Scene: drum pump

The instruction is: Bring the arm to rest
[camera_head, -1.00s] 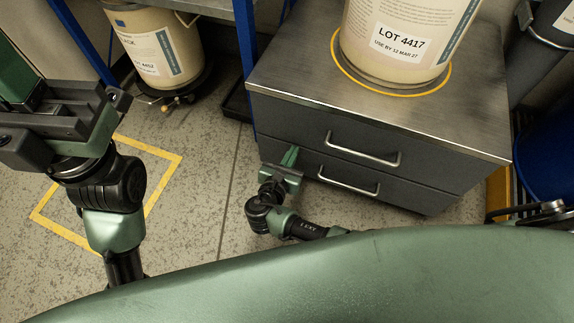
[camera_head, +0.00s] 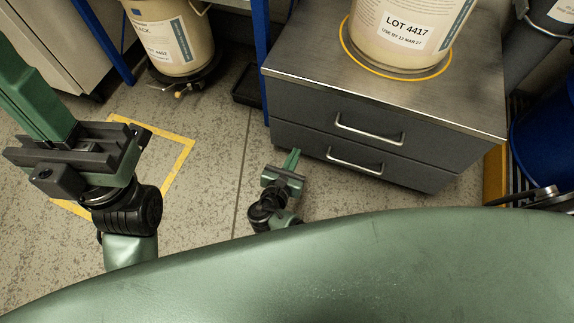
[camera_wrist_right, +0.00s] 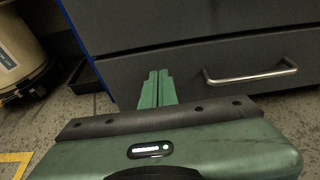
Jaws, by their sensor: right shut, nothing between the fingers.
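My right gripper (camera_head: 293,159) is low in front of the grey drawer cabinet, left of the lower drawer handle in the head view. Its green fingers are together and empty. In the right wrist view the shut fingers (camera_wrist_right: 158,88) point at the dark drawer front, left of a handle. My left gripper (camera_head: 30,85) is large at the left of the head view, above the floor. Its green finger part runs up to the left edge. Its fingertips are not clearly shown, so I cannot tell its opening.
The drawer cabinet (camera_head: 290,101) has a steel top and two handles. A pail labelled LOT 4417 (camera_head: 405,35) stands on it within a yellow ring. Another pail (camera_head: 172,38) stands on a dark wheeled base behind. A blue bin (camera_head: 545,140) is at the right. Open floor (camera_head: 215,215) lies between my grippers.

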